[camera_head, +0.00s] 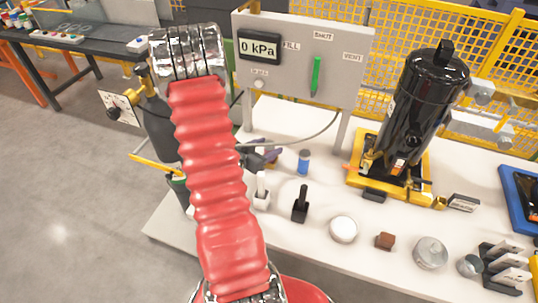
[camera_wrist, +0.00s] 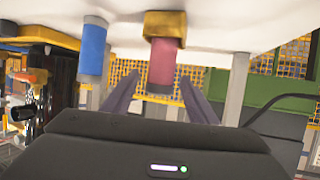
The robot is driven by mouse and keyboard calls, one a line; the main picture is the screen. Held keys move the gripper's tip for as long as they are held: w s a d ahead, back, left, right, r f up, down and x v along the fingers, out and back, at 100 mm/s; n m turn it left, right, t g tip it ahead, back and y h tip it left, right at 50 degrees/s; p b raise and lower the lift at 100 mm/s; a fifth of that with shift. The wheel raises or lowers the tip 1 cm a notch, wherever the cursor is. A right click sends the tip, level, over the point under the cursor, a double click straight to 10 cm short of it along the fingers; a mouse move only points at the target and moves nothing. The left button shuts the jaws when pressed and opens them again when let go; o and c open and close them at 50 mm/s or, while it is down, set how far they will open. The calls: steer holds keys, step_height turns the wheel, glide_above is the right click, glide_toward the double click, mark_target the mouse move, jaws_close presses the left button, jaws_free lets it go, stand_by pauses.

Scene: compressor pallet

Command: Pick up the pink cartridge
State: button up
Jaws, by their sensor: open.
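In the wrist view, which is upside down with the white tabletop along the top, the pink cartridge (camera_wrist: 164,62) stands upright with a gold-brown ring or base (camera_wrist: 165,24) at its table end. My gripper (camera_wrist: 160,80) is open. Its two dark fingers point at the cartridge, one on each side in the picture, with a gap on both sides. I cannot tell how far the tips reach around it. In the head view my gripper (camera_head: 264,154) is low at the table's back left, partly behind my red arm. The cartridge is mostly hidden there.
A blue cartridge (camera_head: 304,162) stands close to my gripper, also in the wrist view (camera_wrist: 93,50). White (camera_head: 261,190) and black (camera_head: 300,204) handled items stand in front. A gauge panel (camera_head: 300,62) rises behind. A black compressor cylinder (camera_head: 415,110) stands right.

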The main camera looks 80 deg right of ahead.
steer(key=shift+s+d+f, duration=0.15)
steer(key=shift+d+f, duration=0.05)
steer(key=shift+d, duration=0.2)
steer(key=c, duration=1.2)
